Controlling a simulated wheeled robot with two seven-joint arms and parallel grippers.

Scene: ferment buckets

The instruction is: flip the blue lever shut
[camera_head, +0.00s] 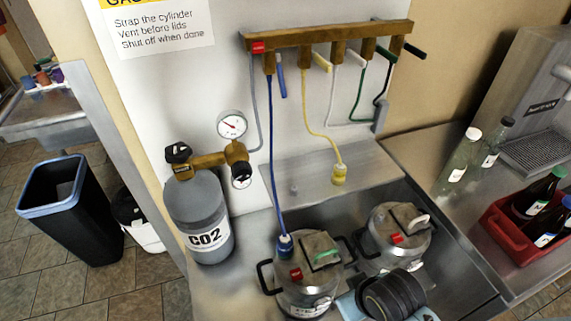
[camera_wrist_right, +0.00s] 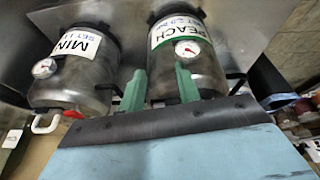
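The blue lever (camera_head: 282,82) is on the wooden-brown manifold (camera_head: 335,35) on the back wall, near its left end. It hangs downward beside the outlet of the blue hose (camera_head: 270,150). That hose runs down to a blue connector (camera_head: 285,245) on the left keg's lid. My right arm is low at the bottom of the head view, far below the lever. The right gripper (camera_wrist_right: 160,84) shows two green fingers apart, with nothing held between them, in front of the kegs. My left gripper is in neither view.
Two metal kegs, the left (camera_head: 308,275) and the right (camera_head: 398,240), stand by the sink below the manifold. A CO2 cylinder (camera_head: 200,215) with gauges stands left. Yellow (camera_head: 305,95) and other hoses hang nearby. Bottles and a red crate (camera_head: 515,240) are right.

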